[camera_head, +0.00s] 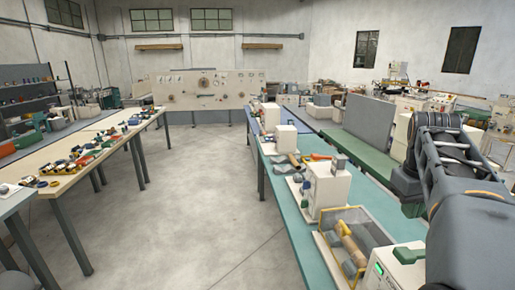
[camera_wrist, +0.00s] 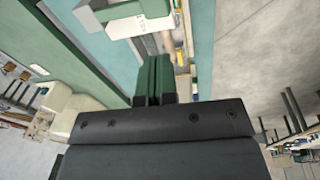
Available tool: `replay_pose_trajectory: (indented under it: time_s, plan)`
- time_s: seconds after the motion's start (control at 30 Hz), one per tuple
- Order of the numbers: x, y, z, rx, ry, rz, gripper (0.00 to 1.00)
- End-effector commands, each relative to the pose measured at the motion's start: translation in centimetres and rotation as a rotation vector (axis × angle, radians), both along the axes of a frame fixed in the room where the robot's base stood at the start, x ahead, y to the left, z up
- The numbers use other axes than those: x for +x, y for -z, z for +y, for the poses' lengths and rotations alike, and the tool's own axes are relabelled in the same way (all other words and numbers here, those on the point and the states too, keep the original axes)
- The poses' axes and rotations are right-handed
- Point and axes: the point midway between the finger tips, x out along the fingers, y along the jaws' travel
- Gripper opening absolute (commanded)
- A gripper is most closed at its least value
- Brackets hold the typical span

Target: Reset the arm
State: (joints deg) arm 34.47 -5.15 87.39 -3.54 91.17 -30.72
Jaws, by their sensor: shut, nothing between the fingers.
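My gripper (camera_wrist: 153,72) shows in the wrist view as two dark green fingers side by side, pressed together with nothing between them. Below them is the dark housing of my wrist. Beyond the fingertips is a white machine with a green part on it (camera_wrist: 128,22), apart from the fingers as far as I can tell. In the head view my arm is folded at the right side, over the teal bench (camera_head: 283,205). I cannot make out my gripper in the head view.
On the teal bench stand a white machine (camera_head: 328,188), a tray (camera_head: 323,238) with rolls, and a white box with a green top (camera_head: 385,268). A green bench (camera_head: 366,155) with a grey panel (camera_head: 369,121) lies behind. The floor aisle (camera_head: 205,200) is clear. A long table (camera_head: 85,178) with small parts is left.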

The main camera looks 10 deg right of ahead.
Motion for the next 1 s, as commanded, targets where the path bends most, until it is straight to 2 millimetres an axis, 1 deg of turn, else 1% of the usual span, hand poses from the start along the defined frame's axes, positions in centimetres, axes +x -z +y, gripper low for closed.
replay_pose_trajectory:
  time_s: [0.03,0.07,0.1,0.17,0.2,0.27,0.33,0.4,0.53,0.6,0.63,0.7,0.83,1.0]
  plan:
    - [0.5,1.8,-0.2,0.003,0.053,-0.015,0.00]
    - [0.6,2.8,-0.3,0.002,0.089,-0.030,0.00]
    - [0.8,4.1,0.2,0.000,0.127,-0.055,0.00]
    - [1.0,6.0,1.6,0.000,0.165,-0.095,0.00]
    - [1.1,7.4,3.0,0.002,0.181,-0.121,0.00]
    - [1.1,9.4,5.3,0.008,0.192,-0.161,0.00]
    - [0.7,11.6,8.3,0.021,0.190,-0.204,0.00]
    - [-0.1,13.6,11.3,0.038,0.171,-0.240,0.00]
    - [-2.3,16.8,16.1,0.069,0.090,-0.278,0.00]
    - [-3.6,17.9,18.2,0.081,0.024,-0.281,0.00]
    - [-4.1,18.2,18.8,0.085,0.000,-0.279,0.00]
    - [-4.5,18.1,19.9,0.089,-0.044,-0.288,0.00]
    - [-4.5,17.5,20.9,0.094,-0.088,-0.309,0.00]
    - [-4.5,17.5,21.1,0.096,-0.096,-0.307,0.00]
